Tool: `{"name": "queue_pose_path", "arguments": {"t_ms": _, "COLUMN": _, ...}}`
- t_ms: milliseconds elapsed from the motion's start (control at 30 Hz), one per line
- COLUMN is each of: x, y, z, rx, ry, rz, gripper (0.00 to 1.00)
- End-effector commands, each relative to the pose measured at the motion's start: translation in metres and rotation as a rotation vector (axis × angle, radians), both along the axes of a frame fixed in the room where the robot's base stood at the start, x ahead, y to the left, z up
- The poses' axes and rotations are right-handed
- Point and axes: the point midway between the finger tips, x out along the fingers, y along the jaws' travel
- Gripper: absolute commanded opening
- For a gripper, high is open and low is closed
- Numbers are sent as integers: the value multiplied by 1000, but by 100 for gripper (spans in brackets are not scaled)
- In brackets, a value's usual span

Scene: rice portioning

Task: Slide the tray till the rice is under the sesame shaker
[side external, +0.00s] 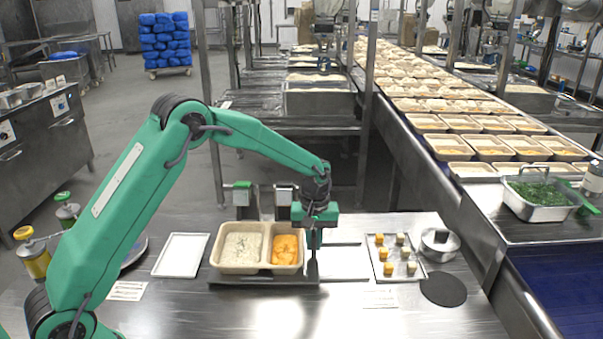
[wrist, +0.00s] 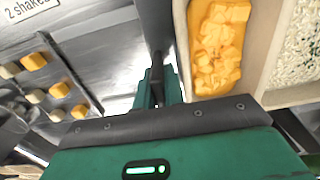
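The beige tray (side external: 212,258) has two compartments and sits on a dark flat carrier. Its left compartment holds white rice (side external: 242,247) with green flecks; its right holds orange cubes (side external: 286,250). The wrist view shows the orange cubes (wrist: 219,45) and part of the rice (wrist: 298,60). My gripper (side external: 313,272) points down just beside the tray's right end, with its fingers together and nothing seen between them. I cannot tell whether it touches the tray. Behind the tray stand two small dispensers, one green-topped (side external: 242,190), one pale-topped (side external: 285,194); which one is the sesame shaker is unclear.
A white board (side external: 181,254) lies left of the tray. At right are a small tray (side external: 374,262) of yellow and pale cubes, a metal pot (side external: 440,245) and a black disc (side external: 444,289). A bare metal track (side external: 345,265) extends right of my gripper. The front table is mostly clear.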

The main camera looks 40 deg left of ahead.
Motion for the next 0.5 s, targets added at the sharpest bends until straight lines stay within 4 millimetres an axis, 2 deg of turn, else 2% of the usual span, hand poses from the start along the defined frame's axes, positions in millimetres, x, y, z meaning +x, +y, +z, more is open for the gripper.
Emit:
{"name": "queue_pose_path", "arguments": {"t_ms": 267, "x": 4, "y": -4, "z": 0, "rx": 0, "ry": 1, "rz": 0, "gripper": 0}}
{"name": "queue_pose_path", "arguments": {"t_ms": 500, "x": 23, "y": -23, "z": 0, "rx": 0, "ry": -1, "rz": -2, "gripper": 0}}
